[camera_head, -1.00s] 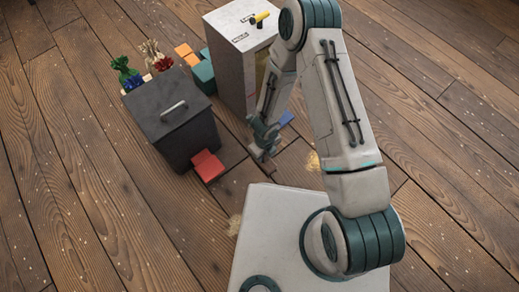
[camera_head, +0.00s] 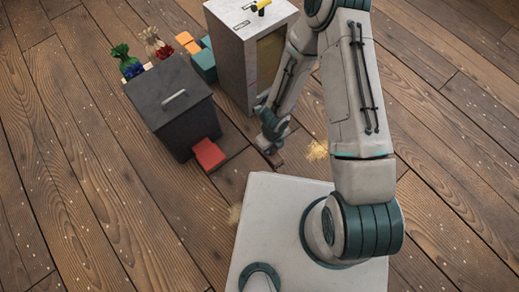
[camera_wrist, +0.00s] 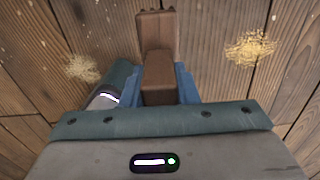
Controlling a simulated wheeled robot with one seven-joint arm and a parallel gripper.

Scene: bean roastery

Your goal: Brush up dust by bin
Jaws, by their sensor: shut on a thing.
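A dark grey bin (camera_head: 172,108) with a lid handle and a red pedal (camera_head: 208,154) stands left of my arm. One pale yellow dust patch (camera_head: 317,150) lies on the floor right of my gripper (camera_head: 272,140). Another faint patch (camera_head: 234,214) lies by my base's edge. Two dust patches show in the wrist view, one at right (camera_wrist: 250,48) and one at left (camera_wrist: 83,68). My gripper's blue fingers are shut on a brown brush (camera_wrist: 157,50) between these patches. The brush's bristle side is mostly hidden, so I cannot tell whether it touches the floor.
A tall light grey cabinet (camera_head: 232,58) with a yellow-handled item (camera_head: 262,6) on top stands behind my gripper. Orange and teal boxes (camera_head: 203,62) and tied bags (camera_head: 126,62) stand behind the bin. Open plank floor lies left and right.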

